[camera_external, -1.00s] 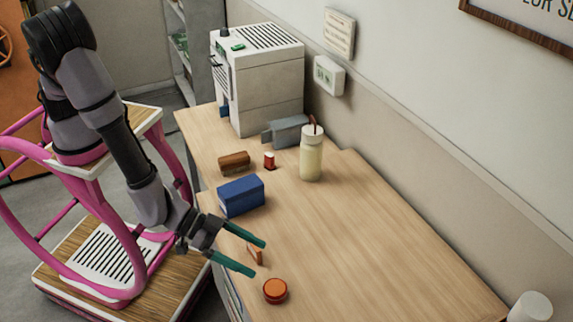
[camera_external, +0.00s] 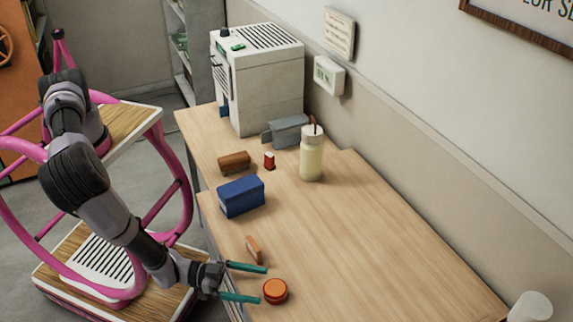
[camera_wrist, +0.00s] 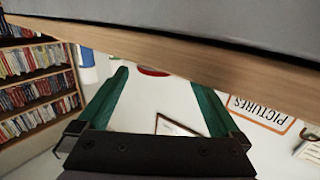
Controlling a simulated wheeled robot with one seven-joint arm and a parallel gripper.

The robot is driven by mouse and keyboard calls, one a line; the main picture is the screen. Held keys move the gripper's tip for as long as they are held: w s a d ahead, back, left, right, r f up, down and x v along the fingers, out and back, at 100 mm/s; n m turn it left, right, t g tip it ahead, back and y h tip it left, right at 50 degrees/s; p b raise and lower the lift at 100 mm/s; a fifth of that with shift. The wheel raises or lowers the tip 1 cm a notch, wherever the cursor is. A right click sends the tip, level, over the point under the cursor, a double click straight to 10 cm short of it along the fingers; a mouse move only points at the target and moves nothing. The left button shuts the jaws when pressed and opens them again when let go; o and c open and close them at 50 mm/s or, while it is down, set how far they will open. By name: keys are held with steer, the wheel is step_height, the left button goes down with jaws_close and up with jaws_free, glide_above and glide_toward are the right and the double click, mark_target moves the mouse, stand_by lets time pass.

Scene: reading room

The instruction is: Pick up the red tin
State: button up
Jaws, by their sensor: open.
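The red tin (camera_external: 275,291), a low round orange-red tin, stands near the front edge of the desk in the external view. My gripper (camera_external: 262,284) is open and empty, with its two teal fingers pointing at the tin from the left. The fingertips are just short of the tin or beside it; I cannot tell whether they touch. In the wrist view, a red rounded piece of it (camera_wrist: 153,71) shows between the open fingers, partly cut off by the wooden edge.
An orange block (camera_external: 254,250) lies just behind the fingers. A blue box (camera_external: 241,196), a brown block (camera_external: 234,162), a small red-and-white item (camera_external: 269,161), a cream bottle (camera_external: 312,158) and a white machine (camera_external: 265,90) stand farther back. The desk (camera_external: 380,240) right of the tin is clear.

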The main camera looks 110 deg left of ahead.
mark_target(275, 288)
steer(key=x, duration=0.6)
steer(key=shift+d+r, duration=0.15)
steer(key=shift+d, duration=0.15)
